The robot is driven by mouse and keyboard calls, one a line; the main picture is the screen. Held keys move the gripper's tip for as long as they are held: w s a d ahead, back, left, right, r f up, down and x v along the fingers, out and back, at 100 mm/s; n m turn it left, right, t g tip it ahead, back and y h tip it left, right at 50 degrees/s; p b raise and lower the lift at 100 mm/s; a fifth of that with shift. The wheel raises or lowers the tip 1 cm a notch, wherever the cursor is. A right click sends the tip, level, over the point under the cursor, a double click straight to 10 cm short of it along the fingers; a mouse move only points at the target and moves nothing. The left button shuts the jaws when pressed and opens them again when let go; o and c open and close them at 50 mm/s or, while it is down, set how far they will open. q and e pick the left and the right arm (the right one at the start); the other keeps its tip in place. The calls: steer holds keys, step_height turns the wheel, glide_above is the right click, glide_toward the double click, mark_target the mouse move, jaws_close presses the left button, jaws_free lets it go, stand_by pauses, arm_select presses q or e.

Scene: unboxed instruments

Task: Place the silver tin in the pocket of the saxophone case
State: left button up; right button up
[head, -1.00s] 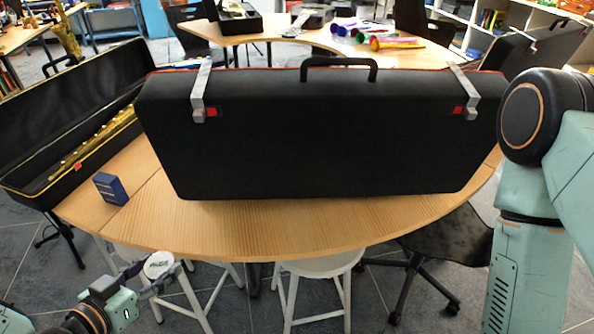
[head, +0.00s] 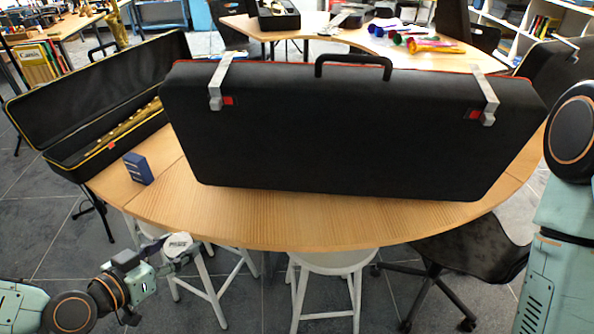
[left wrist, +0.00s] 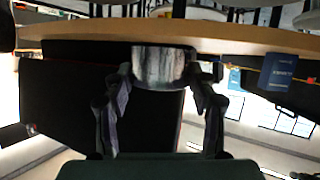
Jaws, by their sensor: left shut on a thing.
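The silver tin (head: 179,242) has a pale, lettered lid and is held by my left gripper (head: 172,250), in front of and below the table's front edge. In the left wrist view the fingers (left wrist: 160,95) are shut around the tin (left wrist: 160,66). A large black case (head: 350,130) with a handle and two grey latches stands on the table; its inside is hidden. An open black case (head: 105,75) at the left holds a long brass instrument (head: 125,128). I cannot tell which is the saxophone case, and no pocket is visible. My right gripper is not in view.
A small blue box (head: 138,168) stands on the wooden table (head: 270,220) between the cases. The table's front strip is clear. White stools (head: 335,262) and a black chair (head: 470,255) stand below the front edge. Another table (head: 430,62) stands behind.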

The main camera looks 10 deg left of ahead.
arm_select(q)
steer(key=shift+w+a+f, duration=0.1)
steer(key=shift+a+f, duration=0.05)
steer(key=shift+w+f+b, duration=0.1)
steer(key=shift+w+b, duration=0.25)
steer(key=b, duration=0.8)
glide_toward(229, 206)
steer(key=shift+w+r, duration=0.45)
steer(key=shift+r, duration=0.15)
steer(key=w+b, duration=0.1)
steer(key=w, duration=0.1)
steer(key=w+d+b, duration=0.1)
steer(key=b, duration=0.1)
steer(key=shift+w+f, duration=0.1)
steer(key=shift+w, duration=0.3)
steer(key=shift+w+d+r, duration=0.2)
steer(key=shift+w, duration=0.25)
steer(key=w+b, duration=0.2)
steer(key=w, duration=0.1)
steer(key=shift+w+d+f, duration=0.1)
steer(key=shift+w+d, duration=0.05)
steer(key=shift+d, duration=0.25)
steer(key=shift+d+f+b, duration=0.1)
steer(key=shift+f+b, duration=0.45)
steer(key=shift+f, duration=0.1)
steer(key=shift+f, duration=0.1)
